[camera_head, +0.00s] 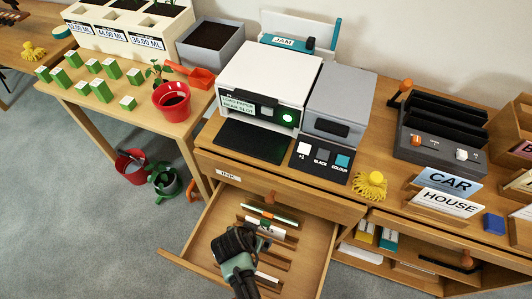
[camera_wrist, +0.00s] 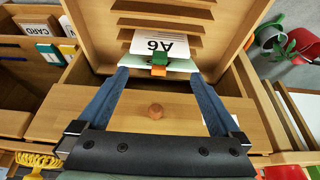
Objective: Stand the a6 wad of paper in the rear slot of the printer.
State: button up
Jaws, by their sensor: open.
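The A6 wad of paper (camera_wrist: 160,42), white and marked A6, lies among the dividers of the open drawer in the wrist view. A green and orange clip (camera_wrist: 159,64) sits at its near edge. My gripper (camera_wrist: 158,75) is open, with one blue finger to each side of the clip; I cannot tell whether either touches the wad. In the head view my gripper (camera_head: 243,245) is over the drawer (camera_head: 205,232) and partly hides its contents. The white printer (camera_head: 270,70) stands on the cabinet above, with a blue-handled JAM panel (camera_head: 285,42) behind it. The rear slot's opening is not clearly visible.
A potted plant (camera_head: 172,97) and green blocks stand on the left table. A yellow tassel-like thing (camera_head: 370,185), CAR and HOUSE signs and a dark slotted device (camera_head: 440,130) stand right of the printer. A red bucket (camera_head: 131,166) is on the floor left of the drawer.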

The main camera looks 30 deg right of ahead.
jog(key=shift+r, duration=0.1)
jog(key=p+v, duration=1)
dwell(0.3)
